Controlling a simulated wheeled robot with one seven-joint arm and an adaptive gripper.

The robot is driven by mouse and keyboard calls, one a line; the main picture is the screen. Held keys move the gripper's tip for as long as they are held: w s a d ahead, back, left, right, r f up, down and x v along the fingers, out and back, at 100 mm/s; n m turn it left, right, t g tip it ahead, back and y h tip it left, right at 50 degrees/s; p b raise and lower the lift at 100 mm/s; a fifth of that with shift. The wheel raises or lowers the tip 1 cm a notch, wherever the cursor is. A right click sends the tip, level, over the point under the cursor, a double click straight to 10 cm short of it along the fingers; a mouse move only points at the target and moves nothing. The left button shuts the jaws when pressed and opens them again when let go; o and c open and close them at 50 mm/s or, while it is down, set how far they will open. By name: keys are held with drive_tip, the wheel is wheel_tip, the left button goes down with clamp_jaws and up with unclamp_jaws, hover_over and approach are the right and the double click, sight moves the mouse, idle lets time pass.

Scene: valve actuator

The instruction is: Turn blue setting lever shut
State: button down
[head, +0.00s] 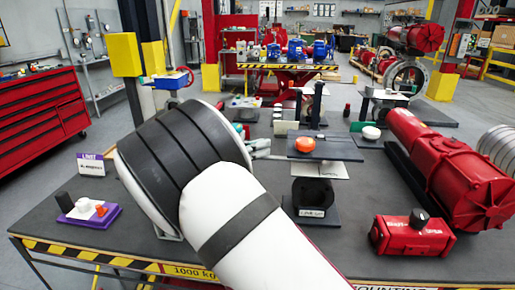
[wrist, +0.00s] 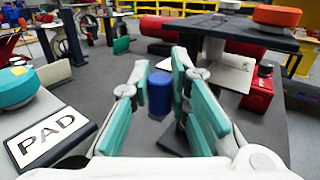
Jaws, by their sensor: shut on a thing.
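In the wrist view, a blue upright cylinder (wrist: 160,92), which looks like the grip of the blue setting lever, stands between the fingertips. My gripper (wrist: 160,75) has teal pads on both sides of it and is shut on it. The lever's arm and pivot are not clear, so its angle cannot be told. In the head view, my gripper (head: 262,148) shows only partly, at the middle of the bench beyond my white and black arm. The blue lever is hidden there.
An orange knob (head: 305,145) sits on a raised dark plate right of my gripper. A small red box (head: 411,235) and a large red actuator (head: 450,170) stand at right. A PAD sign (wrist: 45,137) and teal knob (wrist: 15,88) are left in the wrist view.

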drive_tip(key=shift+w+r, duration=0.1)
drive_tip(key=shift+w, duration=0.05)
drive_tip(key=c, duration=1.5)
unclamp_jaws()
drive_tip(key=v, duration=1.2)
drive_tip(key=shift+a, duration=0.15)
